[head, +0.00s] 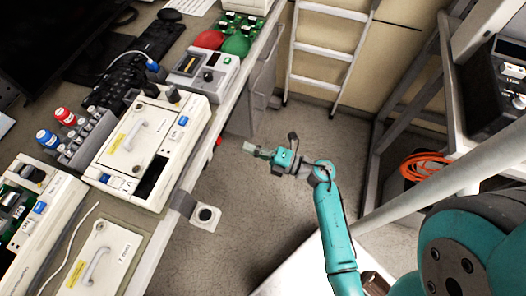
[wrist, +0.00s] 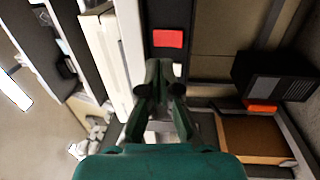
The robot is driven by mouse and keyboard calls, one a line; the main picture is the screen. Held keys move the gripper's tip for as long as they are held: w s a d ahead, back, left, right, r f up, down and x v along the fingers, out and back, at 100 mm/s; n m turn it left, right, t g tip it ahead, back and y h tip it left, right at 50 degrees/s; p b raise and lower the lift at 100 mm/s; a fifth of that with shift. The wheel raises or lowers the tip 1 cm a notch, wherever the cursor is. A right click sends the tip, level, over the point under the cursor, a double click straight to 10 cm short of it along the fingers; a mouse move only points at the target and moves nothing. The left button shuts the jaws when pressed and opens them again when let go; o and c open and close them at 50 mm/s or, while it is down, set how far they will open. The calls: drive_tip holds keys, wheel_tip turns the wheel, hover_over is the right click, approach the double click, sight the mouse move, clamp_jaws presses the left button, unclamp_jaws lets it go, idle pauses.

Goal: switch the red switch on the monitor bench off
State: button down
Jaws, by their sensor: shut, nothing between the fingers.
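The red switch shows in the head view as a small red spot (head: 218,141) at the bench's front edge, left of my gripper (head: 250,148). In the wrist view a flat red rectangle (wrist: 168,38), seemingly this switch, sits on a dark strip ahead of my gripper (wrist: 162,90). My gripper is shut and empty, pointing toward the bench, apart from the red spot. Which way the switch is set cannot be told. The monitor bench (head: 160,238) runs along the left of the head view.
White pump units (head: 150,140) and bottles with red and blue caps (head: 66,117) stand on the bench. A bracket with a round black button (head: 205,214) juts from its front edge. A ladder (head: 325,50) stands behind, and an orange cable (head: 425,165) hangs at right. Floor below my gripper is clear.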

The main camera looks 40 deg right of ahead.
drive_tip(key=shift+v, duration=2.15)
drive_tip(key=s+a+r+m+t+h, duration=0.55)
drive_tip(key=s+a+r+m, duration=0.2)
drive_tip(key=s+m, duration=0.4)
drive_tip(key=s+m+g+h, duration=0.4)
drive_tip(key=s+m+g, duration=0.3)
drive_tip(key=s+m, duration=0.5)
drive_tip(key=shift+v, duration=0.9)
drive_tip(key=shift+w+d+r+m, duration=0.1)
drive_tip(key=shift+d+r+m, duration=0.05)
drive_tip(key=shift+d+m, duration=0.1)
